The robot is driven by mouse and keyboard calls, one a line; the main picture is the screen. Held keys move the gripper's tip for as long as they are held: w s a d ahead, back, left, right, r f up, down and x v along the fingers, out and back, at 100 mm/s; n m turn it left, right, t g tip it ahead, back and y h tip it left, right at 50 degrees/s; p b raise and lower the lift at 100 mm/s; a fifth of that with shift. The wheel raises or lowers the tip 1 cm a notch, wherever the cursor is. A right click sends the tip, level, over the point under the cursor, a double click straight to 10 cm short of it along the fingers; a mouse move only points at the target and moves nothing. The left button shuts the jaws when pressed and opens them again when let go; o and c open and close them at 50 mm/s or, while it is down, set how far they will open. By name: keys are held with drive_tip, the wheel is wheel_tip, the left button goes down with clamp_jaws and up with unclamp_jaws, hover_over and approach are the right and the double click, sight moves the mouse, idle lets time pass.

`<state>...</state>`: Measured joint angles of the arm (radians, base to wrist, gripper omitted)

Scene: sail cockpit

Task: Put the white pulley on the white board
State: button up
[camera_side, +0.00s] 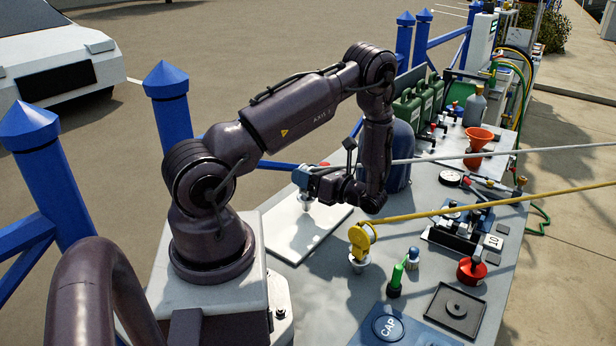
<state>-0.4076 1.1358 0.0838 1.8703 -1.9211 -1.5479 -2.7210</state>
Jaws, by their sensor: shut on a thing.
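The white pulley (300,177) is upright at the far end of the white board (296,240), with a white line running from it to the right edge. The foot of the pulley is over the board's far part. I cannot tell whether the foot touches the board. The board lies flat on the grey bench, and its near part is bare.
A yellow pulley (359,236) with a yellow line stands right of the board. A green-handled item (396,280), a red knob (471,270) and a blue CAP plate (391,326) are nearer. Green cans (407,112) and an orange funnel (480,139) stand farther back. Blue posts line the left.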

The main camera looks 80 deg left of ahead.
drive_tip(key=shift+f, duration=0.2)
drive_tip(key=shift+f, duration=0.15)
drive_tip(key=o, duration=1.1)
